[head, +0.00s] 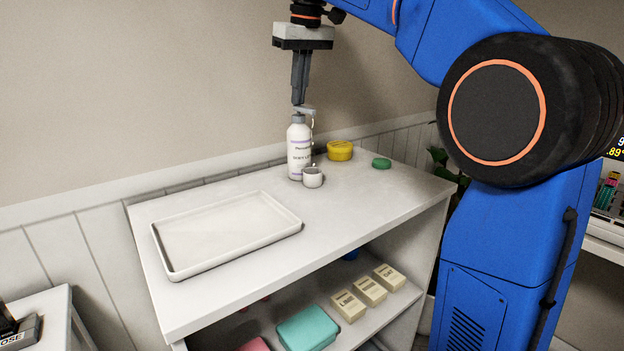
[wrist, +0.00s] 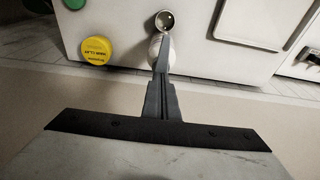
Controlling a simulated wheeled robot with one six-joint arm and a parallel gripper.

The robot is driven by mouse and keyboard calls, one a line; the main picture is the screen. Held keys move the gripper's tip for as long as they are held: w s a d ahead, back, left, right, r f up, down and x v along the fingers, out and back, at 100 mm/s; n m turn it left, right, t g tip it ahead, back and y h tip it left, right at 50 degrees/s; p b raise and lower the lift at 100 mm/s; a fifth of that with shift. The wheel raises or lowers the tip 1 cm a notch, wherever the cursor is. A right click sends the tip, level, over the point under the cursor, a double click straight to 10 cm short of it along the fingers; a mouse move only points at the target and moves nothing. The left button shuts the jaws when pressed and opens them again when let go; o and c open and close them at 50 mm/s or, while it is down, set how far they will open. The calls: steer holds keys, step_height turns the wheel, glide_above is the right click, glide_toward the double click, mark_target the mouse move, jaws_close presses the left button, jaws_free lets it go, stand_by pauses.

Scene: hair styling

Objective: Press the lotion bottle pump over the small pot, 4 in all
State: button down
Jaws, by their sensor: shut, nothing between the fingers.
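The white lotion bottle (head: 299,150) stands upright on the white counter, with a grey pump head (head: 304,110) on top and a purple-banded label. The small white pot (head: 312,177) stands at its front right, below the spout side; it also shows in the wrist view (wrist: 165,20). My gripper (head: 299,103) points straight down, shut and empty, with its fingertips at the top of the pump. I cannot tell whether they touch it. In the wrist view my gripper (wrist: 161,42) hides most of the bottle. A thin pale strand shows between the spout and the pot.
A white tray (head: 162,245) lies on the counter at left. A yellow tub (head: 340,151) and a green lid or puck (head: 381,163) stand right of the bottle. The wall is close behind. Boxes (head: 348,306) sit on the shelf below. The counter's front right is clear.

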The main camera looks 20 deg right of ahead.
steer(key=shift+f, duration=0.4)
steer(key=shift+r, duration=0.15)
steer(key=shift+v, duration=0.95)
steer(key=shift+w, duration=0.2)
steer(key=shift+f, duration=0.25)
